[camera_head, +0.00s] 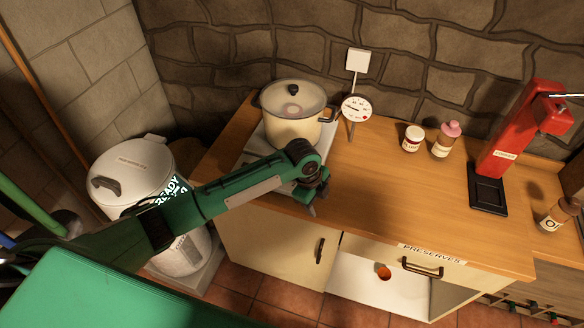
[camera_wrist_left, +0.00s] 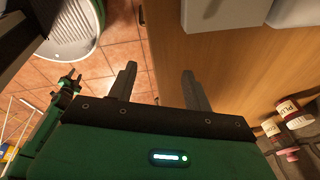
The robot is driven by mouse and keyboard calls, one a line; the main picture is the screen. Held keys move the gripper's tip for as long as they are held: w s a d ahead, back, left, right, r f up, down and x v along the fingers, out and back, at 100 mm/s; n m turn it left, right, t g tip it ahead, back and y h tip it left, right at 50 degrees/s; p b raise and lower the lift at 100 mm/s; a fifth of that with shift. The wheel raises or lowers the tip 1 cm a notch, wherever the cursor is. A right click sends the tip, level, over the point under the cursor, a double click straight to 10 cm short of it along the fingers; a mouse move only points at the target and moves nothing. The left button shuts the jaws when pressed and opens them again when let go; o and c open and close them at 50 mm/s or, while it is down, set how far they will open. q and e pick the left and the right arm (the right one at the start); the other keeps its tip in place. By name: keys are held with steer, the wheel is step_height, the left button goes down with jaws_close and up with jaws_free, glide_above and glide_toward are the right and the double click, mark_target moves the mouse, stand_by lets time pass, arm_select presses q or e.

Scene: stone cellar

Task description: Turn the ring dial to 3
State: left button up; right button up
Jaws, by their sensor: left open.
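A pale hob (camera_head: 257,146) stands at the left end of the wooden counter, with a lidded cream pot (camera_head: 290,128) on it. I cannot make out a ring dial on the hob; my left arm and gripper cover part of its front. My left gripper (camera_head: 312,208) is at the hob's front right corner, pointing down near the counter's front edge. In the left wrist view its fingers (camera_wrist_left: 158,72) are apart with nothing between them. A green arm with a small dark gripper (camera_wrist_left: 69,84), apparently my right, shows at the left there; its jaw state is unclear.
A round white gauge (camera_head: 356,108) stands beside the pot. A jar (camera_head: 412,139), a pink-capped bottle (camera_head: 446,140) and a red press (camera_head: 515,135) stand further right. A white canner (camera_head: 132,175) is left of the counter. The counter's middle is clear.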

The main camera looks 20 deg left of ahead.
arm_select(q)
steer(key=w+a+r+m+g+y, duration=0.1)
steer(key=w+a+r+m+y, duration=0.2)
steer(key=w+a+r+m, duration=0.55)
steer(key=f+n+p, duration=0.1)
steer(key=f, duration=0.1)
steer(key=w+a+f+p, duration=0.1)
steer(key=f+p, duration=0.1)
steer(key=f, duration=0.1)
steer(key=a+f+n+p, duration=0.1)
steer(key=f, duration=0.2)
steer(key=shift+w+f+n, duration=0.2)
steer(key=shift+w+n, duration=0.1)
steer(key=shift+n, duration=0.05)
steer(key=shift+f+p, duration=0.35)
steer(key=shift+f, duration=0.15)
arm_select(e)
steer(key=r, duration=0.2)
steer(key=d+r, duration=0.1)
steer(key=r, duration=0.1)
steer(key=shift+r, duration=0.35)
steer(key=shift+d, duration=0.1)
arm_select(q)
steer(key=c, duration=1)
